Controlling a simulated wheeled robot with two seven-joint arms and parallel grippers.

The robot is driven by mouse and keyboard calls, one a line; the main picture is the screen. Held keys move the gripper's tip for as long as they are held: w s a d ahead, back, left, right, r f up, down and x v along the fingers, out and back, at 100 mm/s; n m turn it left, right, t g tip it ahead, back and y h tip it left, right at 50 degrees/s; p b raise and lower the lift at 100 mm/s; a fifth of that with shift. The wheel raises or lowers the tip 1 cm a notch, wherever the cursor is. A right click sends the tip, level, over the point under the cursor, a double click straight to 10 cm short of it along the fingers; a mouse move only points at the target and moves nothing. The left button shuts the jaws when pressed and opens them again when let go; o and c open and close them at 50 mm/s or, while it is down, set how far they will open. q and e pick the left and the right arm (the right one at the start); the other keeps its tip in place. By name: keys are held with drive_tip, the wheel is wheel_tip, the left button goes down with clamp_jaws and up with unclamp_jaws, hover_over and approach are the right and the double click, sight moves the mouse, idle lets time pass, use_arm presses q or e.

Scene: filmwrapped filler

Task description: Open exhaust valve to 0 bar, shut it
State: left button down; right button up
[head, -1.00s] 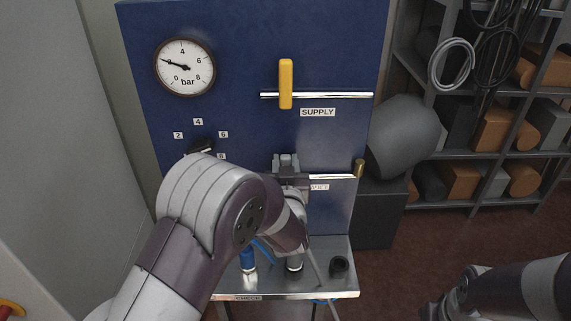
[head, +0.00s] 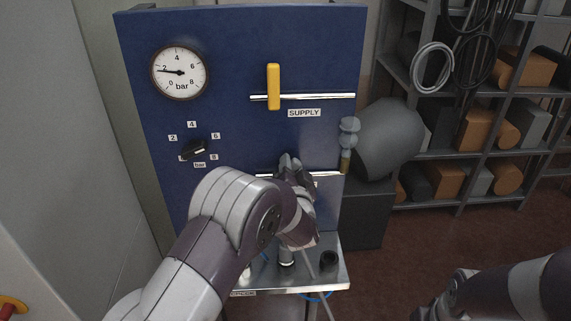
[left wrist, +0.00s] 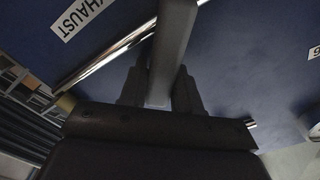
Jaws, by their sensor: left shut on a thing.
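The blue panel (head: 230,45) carries a round pressure gauge (head: 178,72) with its needle near 2 bar. My left gripper (head: 291,163) is at the chrome exhaust pipe low on the panel. In the left wrist view it is shut on a grey bar-like valve handle (left wrist: 172,45), which crosses the pipe (left wrist: 110,55) near the EXHAUST label (left wrist: 78,17). The gripper mostly hides the handle in the head view. Grey puffs (head: 348,135) rise above the brass outlet (head: 345,161) at the pipe's right end.
The yellow supply handle (head: 273,87) stands upright across its upper pipe. A black knob (head: 194,150) sits left of my gripper. A metal shelf (head: 330,278) with fittings lies below. A grey rounded body (head: 390,140) stands right of the panel, before storage racks.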

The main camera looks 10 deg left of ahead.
use_arm(q)
drive_tip(key=shift+w+d+f+m+p, duration=0.1)
drive_tip(key=shift+d+f+m+p, duration=0.2)
drive_tip(key=shift+f+m, duration=0.8)
drive_tip(key=shift+w+d+f+m+p, duration=0.1)
drive_tip(key=shift+d+f+m, duration=0.2)
drive_tip(key=shift+m, duration=1.55)
drive_tip(key=shift+w+d+f+m+p, duration=0.15)
drive_tip(key=shift+d+f+m, duration=0.4)
drive_tip(key=shift+m, duration=0.9)
drive_tip(key=shift+s+a+f, duration=0.1)
drive_tip(key=shift+a, duration=0.05)
drive_tip(key=c, duration=0.9)
unclamp_jaws()
drive_tip(key=shift+s, duration=0.1)
